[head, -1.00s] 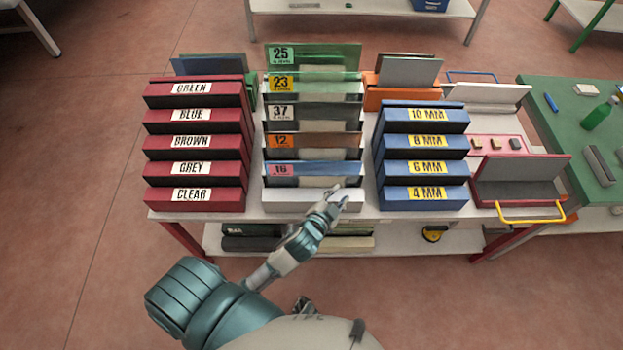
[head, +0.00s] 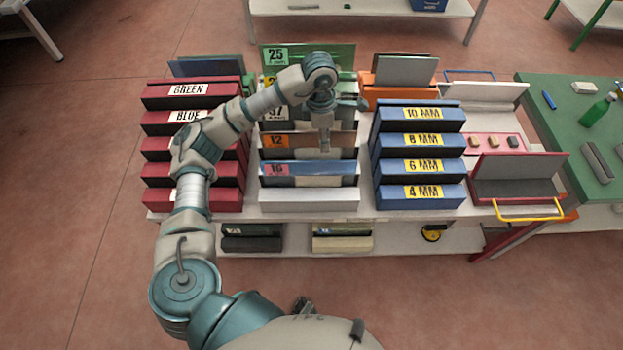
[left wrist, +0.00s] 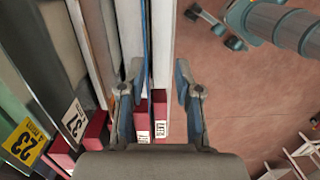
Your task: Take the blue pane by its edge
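The blue pane (head: 282,169) with a pink "16" label stands upright in the front part of the middle rack. In the left wrist view it is a thin blue line (left wrist: 146,45) seen edge-on. My left gripper (head: 325,147) reaches over the rack from above, fingers pointing down, just above and behind the pane in the head view. In the left wrist view the gripper (left wrist: 158,75) is open and the pane's edge lies between its fingers, nearer the left one. I see no contact.
A brown pane (head: 280,140) labelled "12" stands close behind the blue one; more panes stand further back. Red blocks (head: 190,198) flank the rack on the left, blue blocks (head: 420,198) on the right. The white front strip (head: 309,199) of the rack is clear.

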